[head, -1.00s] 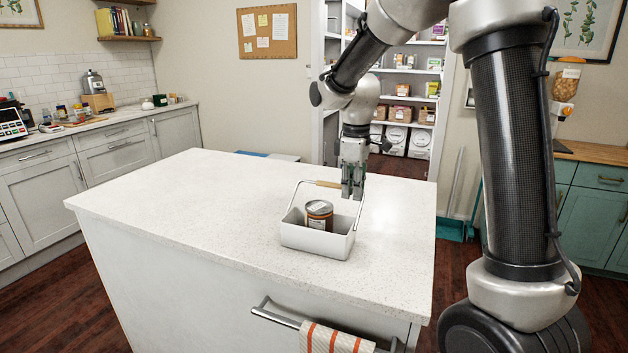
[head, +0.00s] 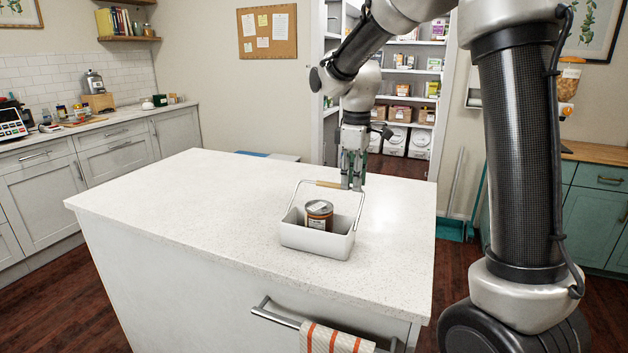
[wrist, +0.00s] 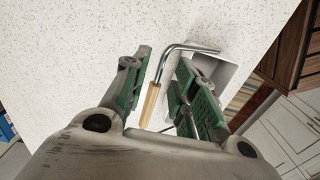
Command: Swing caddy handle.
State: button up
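The white caddy (head: 316,241) stands on the white counter, with a brown can (head: 319,215) inside. Its wire handle with a wooden grip (head: 329,184) stands raised, above the caddy's far side. My gripper (head: 353,187) is at the right end of the wooden grip, pointing down. In the wrist view, my gripper's green-padded fingers (wrist: 164,62) are apart, with the wooden grip (wrist: 151,101) between them, nearer the left finger. Whether a pad touches it I cannot tell. Part of the caddy (wrist: 230,74) shows behind the right finger.
The counter (head: 180,205) is clear around the caddy. A striped towel (head: 335,340) hangs on the rail at its front. Pantry shelves (head: 408,100) stand behind my gripper.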

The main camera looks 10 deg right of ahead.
jog(key=shift+r, duration=2.05)
jog(key=shift+m, duration=0.4)
jog(key=s+d+m+t, duration=0.1)
jog(key=s+d+m, duration=0.2)
jog(key=s, duration=0.6)
jog(key=s+d+r+m+t, duration=0.1)
jog(key=s+d+m+t, duration=0.1)
jog(key=s, duration=0.7)
jog(key=s+d+m+t, duration=0.1)
jog(key=s+d+m, duration=0.3)
jog(key=s, duration=0.4)
jog(key=shift+s+r+m, duration=0.25)
jog(key=shift+s+m, duration=0.15)
jog(key=shift+m, duration=0.1)
